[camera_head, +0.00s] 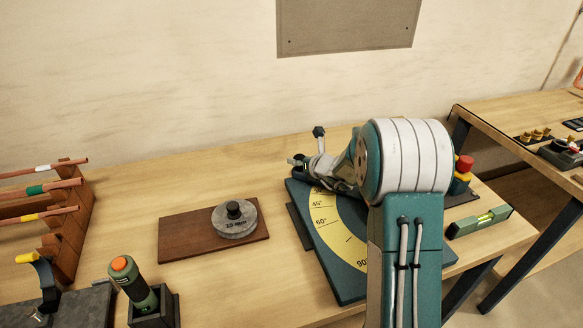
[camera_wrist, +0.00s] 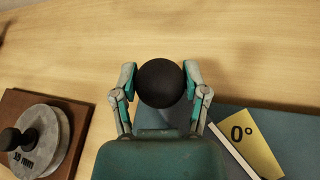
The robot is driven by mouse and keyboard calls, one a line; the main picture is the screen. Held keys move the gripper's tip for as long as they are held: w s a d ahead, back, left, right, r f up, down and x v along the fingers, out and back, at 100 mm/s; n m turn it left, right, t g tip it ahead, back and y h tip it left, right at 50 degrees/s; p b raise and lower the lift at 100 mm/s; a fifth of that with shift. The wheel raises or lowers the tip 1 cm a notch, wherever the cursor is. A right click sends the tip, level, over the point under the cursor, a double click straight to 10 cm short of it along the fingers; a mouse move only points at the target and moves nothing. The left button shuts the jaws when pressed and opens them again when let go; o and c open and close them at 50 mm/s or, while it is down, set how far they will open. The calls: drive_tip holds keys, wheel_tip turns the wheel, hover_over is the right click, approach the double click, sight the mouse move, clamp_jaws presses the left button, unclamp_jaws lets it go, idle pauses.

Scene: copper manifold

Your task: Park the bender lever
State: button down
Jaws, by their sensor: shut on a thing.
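The bender (camera_head: 325,235) is a teal plate on the bench with a yellow angle scale (camera_head: 335,232) marked 45°, 60° and 90°. The lever's round black knob (camera_wrist: 160,83) sits between my two fingers. My gripper (camera_wrist: 160,86) is shut on it, with a finger on each side. In the head view my gripper (camera_head: 297,162) is by the plate's far left corner. My arm covers much of the bender there, and the lever's shaft is hidden.
A rack of copper tubes (camera_head: 70,215) and an orange-topped tool (camera_head: 133,280) are farther left. A green level (camera_head: 480,222) and a red button (camera_head: 464,163) are right.

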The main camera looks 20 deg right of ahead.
drive_tip(key=w+d, duration=0.1)
drive_tip(key=w+d+m+h, duration=0.1)
drive_tip(key=shift+w+d, duration=0.2)
drive_tip(key=shift+d, duration=0.1)
drive_tip(key=shift+a, duration=0.15)
drive_tip(key=shift+c, duration=1.4)
unclamp_jaws()
drive_tip(key=shift+o, duration=0.8)
drive_tip(key=shift+d, duration=0.3)
drive_tip(key=shift+a, duration=0.1)
drive_tip(key=shift+s, duration=0.1)
drive_tip(key=v, duration=1.1)
drive_tip(key=shift+s, duration=0.35)
